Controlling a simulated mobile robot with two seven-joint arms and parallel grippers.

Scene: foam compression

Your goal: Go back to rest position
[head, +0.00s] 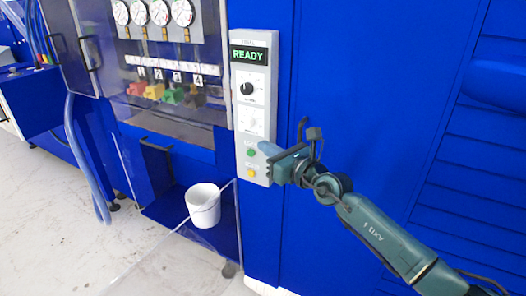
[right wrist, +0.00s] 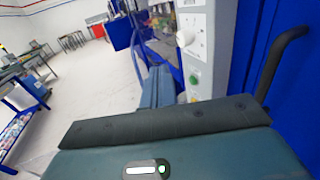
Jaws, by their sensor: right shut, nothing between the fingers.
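My right gripper (head: 268,150) is shut and empty. In the head view its tip is right beside the lower part of the grey control panel (head: 254,60), near the green button (head: 251,152) and the yellow button (head: 250,172). I cannot tell whether it touches the panel. The panel display (head: 249,54) reads READY. In the right wrist view the gripper (right wrist: 157,85) points forward, with the panel (right wrist: 205,50) to its right and the green button (right wrist: 194,80) close by. My left gripper is in neither view.
The blue machine (head: 380,80) fills the right side. Gauges (head: 160,12) and coloured valve handles (head: 172,95) sit behind a clear cover. A white bucket (head: 203,207) stands in the low recess. A black door handle (head: 301,130) sticks out near my gripper. Open floor lies left.

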